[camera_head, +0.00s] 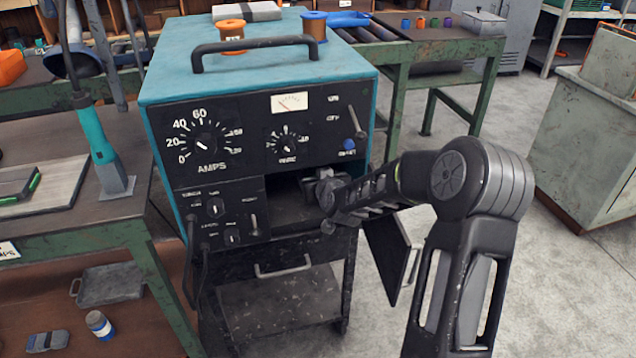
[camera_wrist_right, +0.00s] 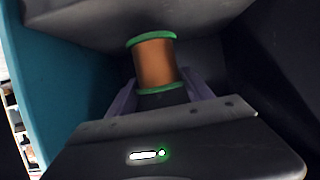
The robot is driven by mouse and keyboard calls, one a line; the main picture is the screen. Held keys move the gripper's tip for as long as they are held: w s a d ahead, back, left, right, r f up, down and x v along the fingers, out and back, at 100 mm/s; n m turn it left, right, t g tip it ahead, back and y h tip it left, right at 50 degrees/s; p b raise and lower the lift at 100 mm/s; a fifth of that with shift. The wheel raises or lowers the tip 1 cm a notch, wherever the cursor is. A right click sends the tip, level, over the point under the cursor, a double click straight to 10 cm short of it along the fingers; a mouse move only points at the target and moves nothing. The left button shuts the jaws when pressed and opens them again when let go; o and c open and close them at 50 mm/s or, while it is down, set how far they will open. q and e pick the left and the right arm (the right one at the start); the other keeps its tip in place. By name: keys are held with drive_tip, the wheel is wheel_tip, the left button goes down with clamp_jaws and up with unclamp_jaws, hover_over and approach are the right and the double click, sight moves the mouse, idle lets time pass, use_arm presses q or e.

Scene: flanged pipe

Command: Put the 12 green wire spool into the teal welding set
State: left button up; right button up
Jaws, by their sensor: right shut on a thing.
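The teal welding set (camera_head: 265,80) stands in the middle of the head view, with an open dark compartment at the lower right of its front. My right gripper (camera_head: 325,188) reaches into this opening. In the right wrist view, the green wire spool (camera_wrist_right: 155,66), with green flanges and copper-coloured wire, stands between the fingers of my right gripper (camera_wrist_right: 160,92), which are shut on it. The spool is close to a grey surface inside the set; I cannot tell whether it touches it. The spool is hidden in the head view. My left gripper is not in view.
A dark door (camera_head: 388,245) hangs open below my right forearm. A teal torch (camera_head: 98,140) stands on the left bench. Floor at the right is clear.

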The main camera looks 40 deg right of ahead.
drive_tip(key=shift+w+d+r, duration=0.1)
drive_tip(key=shift+w, duration=0.25)
drive_tip(key=shift+f+b, duration=1.05)
drive_tip(key=shift+b, duration=0.05)
idle(0.3)
drive_tip(key=o, duration=1.3)
drive_tip(key=shift+c, duration=0.2)
drive_tip(key=o, duration=0.4)
drive_tip(key=shift+s+f, duration=0.1)
drive_tip(key=shift+f, duration=0.15)
drive_tip(key=v, duration=0.7)
drive_tip(key=shift+s+r, duration=0.25)
drive_tip(key=shift+s, duration=0.05)
